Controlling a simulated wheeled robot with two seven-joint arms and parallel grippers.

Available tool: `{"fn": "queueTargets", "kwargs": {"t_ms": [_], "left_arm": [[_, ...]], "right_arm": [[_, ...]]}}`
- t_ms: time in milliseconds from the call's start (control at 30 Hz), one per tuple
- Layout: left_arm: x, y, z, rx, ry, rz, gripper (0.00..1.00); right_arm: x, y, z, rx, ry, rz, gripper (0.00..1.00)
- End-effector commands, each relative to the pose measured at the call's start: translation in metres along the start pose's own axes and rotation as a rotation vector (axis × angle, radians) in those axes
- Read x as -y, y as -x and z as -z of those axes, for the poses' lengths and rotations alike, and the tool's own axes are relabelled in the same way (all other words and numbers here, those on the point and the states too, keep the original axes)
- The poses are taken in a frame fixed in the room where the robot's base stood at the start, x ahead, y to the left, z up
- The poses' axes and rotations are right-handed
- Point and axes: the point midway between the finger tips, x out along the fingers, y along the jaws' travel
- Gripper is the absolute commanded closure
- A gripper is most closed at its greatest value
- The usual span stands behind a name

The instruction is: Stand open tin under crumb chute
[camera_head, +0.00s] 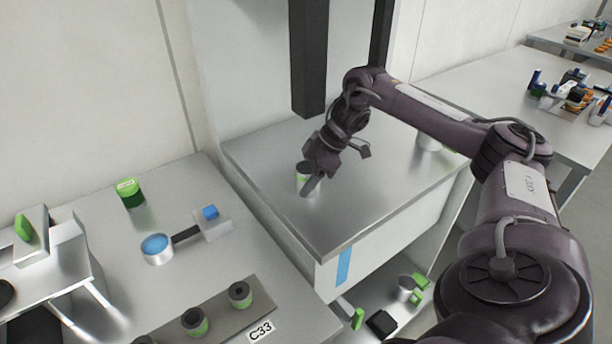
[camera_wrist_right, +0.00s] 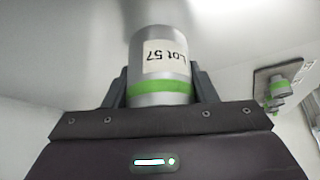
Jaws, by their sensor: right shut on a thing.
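A grey metal tin (camera_head: 303,172) with a green band is in my right gripper (camera_head: 308,186), at the raised steel bench. In the right wrist view the tin (camera_wrist_right: 160,65) is between the two fingers and its label reads "Lot 57". Its top looks dark in the head view; I cannot tell clearly whether it is open. I cannot tell whether its base touches the bench. A dark square column (camera_head: 310,60), possibly the crumb chute, ends above the bench, a little above the tin in the picture. My left gripper is not in view.
The raised steel bench (camera_head: 345,225) is mostly clear, with a pale round thing (camera_head: 430,141) behind my arm.

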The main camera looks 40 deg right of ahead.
Motion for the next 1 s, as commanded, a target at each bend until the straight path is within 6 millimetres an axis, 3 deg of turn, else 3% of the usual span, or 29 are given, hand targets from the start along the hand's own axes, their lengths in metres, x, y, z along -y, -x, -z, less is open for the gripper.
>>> {"fn": "queueTargets", "kwargs": {"t_ms": [167, 200, 367, 733, 900, 1000], "left_arm": [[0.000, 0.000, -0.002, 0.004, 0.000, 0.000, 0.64], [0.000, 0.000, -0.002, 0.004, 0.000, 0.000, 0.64], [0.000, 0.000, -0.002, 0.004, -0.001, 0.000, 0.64], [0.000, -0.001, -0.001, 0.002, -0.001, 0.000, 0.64], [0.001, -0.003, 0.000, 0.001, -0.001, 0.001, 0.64], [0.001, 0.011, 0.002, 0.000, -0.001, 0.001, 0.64]], "right_arm": [[0.000, -0.001, 0.000, -0.001, 0.001, -0.001, 0.71], [0.000, -0.001, -0.001, -0.001, 0.000, -0.001, 0.46], [0.000, -0.001, 0.000, -0.001, 0.000, -0.001, 0.27], [-0.001, 0.007, -0.001, -0.001, 0.000, -0.002, 0.27], [-0.001, 0.036, 0.000, -0.003, -0.001, -0.005, 0.27], [-0.002, 0.064, 0.002, -0.002, -0.001, -0.006, 0.27]]}}
